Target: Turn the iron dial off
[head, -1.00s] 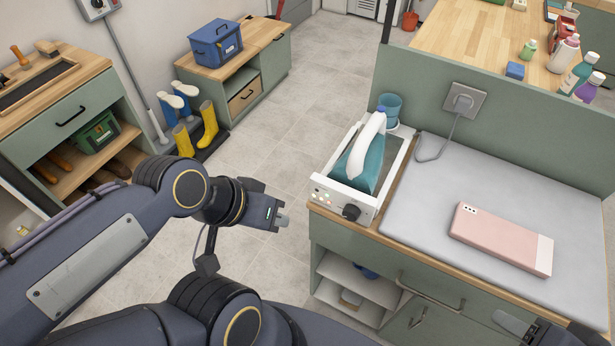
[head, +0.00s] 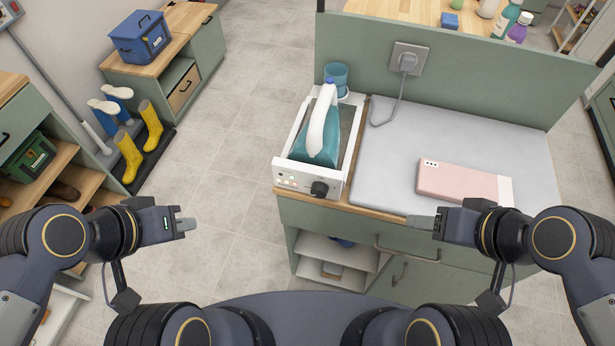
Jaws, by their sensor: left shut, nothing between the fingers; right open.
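The iron (head: 316,140), teal with a white handle, rests in a white station (head: 284,167) at the left end of the counter. The black dial (head: 319,188) is on the station's front panel, right of several small lit buttons. My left gripper (head: 188,225) is shut and empty, left of the station and apart from it, over the floor. My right gripper (head: 418,221) is at the counter's front edge, right of the dial and apart from it. Its fingers are seen edge-on.
A blue cup (head: 336,78) stands behind the station. A cord runs to the wall socket (head: 408,60). Open floor (head: 215,165) lies to the left.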

